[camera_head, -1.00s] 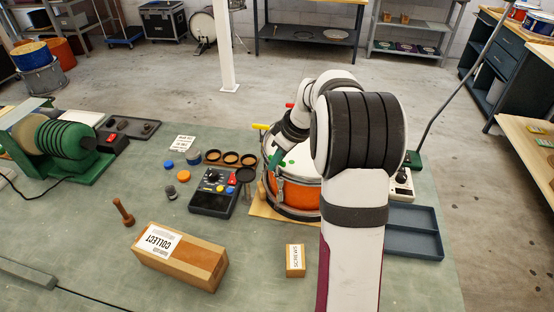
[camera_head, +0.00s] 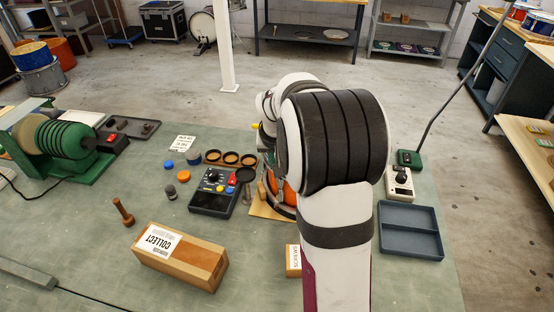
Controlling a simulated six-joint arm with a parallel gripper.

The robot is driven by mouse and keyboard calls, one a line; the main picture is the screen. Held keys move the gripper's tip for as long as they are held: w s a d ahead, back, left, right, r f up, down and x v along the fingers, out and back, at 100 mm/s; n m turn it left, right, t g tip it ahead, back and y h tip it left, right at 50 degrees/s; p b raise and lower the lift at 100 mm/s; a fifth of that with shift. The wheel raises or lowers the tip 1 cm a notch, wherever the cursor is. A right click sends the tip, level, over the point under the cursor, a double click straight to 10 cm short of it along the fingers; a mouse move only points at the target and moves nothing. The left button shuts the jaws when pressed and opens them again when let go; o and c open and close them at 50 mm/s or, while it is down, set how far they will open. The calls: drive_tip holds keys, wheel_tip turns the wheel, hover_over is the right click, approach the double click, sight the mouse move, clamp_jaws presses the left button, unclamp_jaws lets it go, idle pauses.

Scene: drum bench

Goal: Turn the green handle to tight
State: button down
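The orange drum (camera_head: 291,198) stands on a wooden board (camera_head: 264,208) near the middle of the bench. My arm covers most of it, and only a strip of its left side shows. A small yellow piece (camera_head: 257,126) shows at the drum's upper left. No green handle can be made out on the drum; my arm hides its top. My gripper is hidden behind my own arm links, so its fingers and what they touch cannot be seen.
Left of the drum are a black control box (camera_head: 213,193), a row of round cups (camera_head: 230,158) and a COLLECT box (camera_head: 178,257). A SCREWS box (camera_head: 293,261) stands partly behind my arm. Right are a grey tray (camera_head: 410,231) and a white device (camera_head: 399,183).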

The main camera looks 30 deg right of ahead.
drive_tip(key=m+g+h, duration=0.1)
drive_tip(key=m, duration=0.3)
drive_tip(key=shift+m, duration=0.3)
drive_tip(key=m+g, duration=0.1)
drive_tip(key=m, duration=0.2)
drive_tip(key=shift+m+g+h, duration=0.3)
drive_tip(key=shift+g, duration=0.1)
drive_tip(key=m+g, duration=0.1)
drive_tip(key=m, duration=0.3)
drive_tip(key=shift+m+g, duration=0.3)
drive_tip(key=shift+g, duration=0.1)
drive_tip(key=m+g, duration=0.1)
drive_tip(key=m, duration=0.2)
drive_tip(key=shift+m, duration=0.3)
drive_tip(key=m+g+y, duration=0.1)
drive_tip(key=m, duration=0.2)
drive_tip(key=m+g+y, duration=0.1)
drive_tip(key=m, duration=0.3)
drive_tip(key=m+y, duration=0.1)
drive_tip(key=m, duration=0.2)
drive_tip(key=m+y, duration=0.1)
drive_tip(key=m, duration=0.2)
drive_tip(key=shift+a+g, duration=0.1)
drive_tip(key=shift+g, duration=0.2)
drive_tip(key=shift+m+y, duration=0.4)
drive_tip(key=c, duration=0.9)
unclamp_jaws()
